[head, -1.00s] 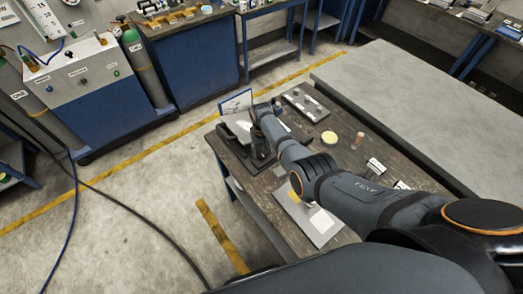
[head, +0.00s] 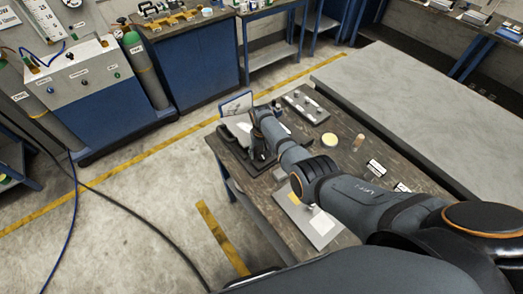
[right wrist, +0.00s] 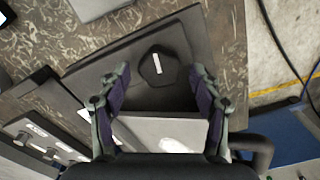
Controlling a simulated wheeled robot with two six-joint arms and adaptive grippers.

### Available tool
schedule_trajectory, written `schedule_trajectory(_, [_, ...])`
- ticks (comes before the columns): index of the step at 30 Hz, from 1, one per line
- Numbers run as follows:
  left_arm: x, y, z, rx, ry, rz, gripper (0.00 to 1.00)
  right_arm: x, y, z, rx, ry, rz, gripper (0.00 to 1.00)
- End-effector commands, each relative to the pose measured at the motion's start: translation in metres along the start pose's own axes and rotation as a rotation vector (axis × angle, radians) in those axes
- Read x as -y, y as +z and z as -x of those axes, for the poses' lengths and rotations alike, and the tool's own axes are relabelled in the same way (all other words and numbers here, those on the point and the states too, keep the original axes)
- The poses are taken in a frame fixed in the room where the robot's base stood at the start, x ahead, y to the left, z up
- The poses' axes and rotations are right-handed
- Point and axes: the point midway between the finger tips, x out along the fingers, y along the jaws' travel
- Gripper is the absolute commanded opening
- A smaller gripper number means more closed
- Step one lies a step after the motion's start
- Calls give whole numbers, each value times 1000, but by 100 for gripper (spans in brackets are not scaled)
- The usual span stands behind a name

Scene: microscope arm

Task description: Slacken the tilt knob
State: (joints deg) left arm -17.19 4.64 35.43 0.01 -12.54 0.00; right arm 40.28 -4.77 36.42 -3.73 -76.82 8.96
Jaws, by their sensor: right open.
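The tilt knob (right wrist: 157,66), a dark faceted knob with a white line on its face, shows in the right wrist view. It sits against a dark plate-like part of the microscope arm (right wrist: 187,50). My right gripper (right wrist: 160,73) is open, with its fingers to the left and right of the knob and a visible gap on each side. The fingers do not appear to touch it. In the head view my right arm reaches over the workbench to the dark stand (head: 235,150); the knob cannot be made out there. My left gripper is not in view.
The workbench (head: 268,195) carries a grey plate (head: 320,229), a yellow round dish (head: 329,140), a small brown cylinder (head: 358,142) and a tray of small parts (head: 305,104). A framed panel (head: 236,104) stands at the bench's far left corner.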

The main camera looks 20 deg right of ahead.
Motion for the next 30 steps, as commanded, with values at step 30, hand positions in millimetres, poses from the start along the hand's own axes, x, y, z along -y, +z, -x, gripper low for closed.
schedule_trajectory(30, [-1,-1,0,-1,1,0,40,0,0,120,-1,0,0,64])
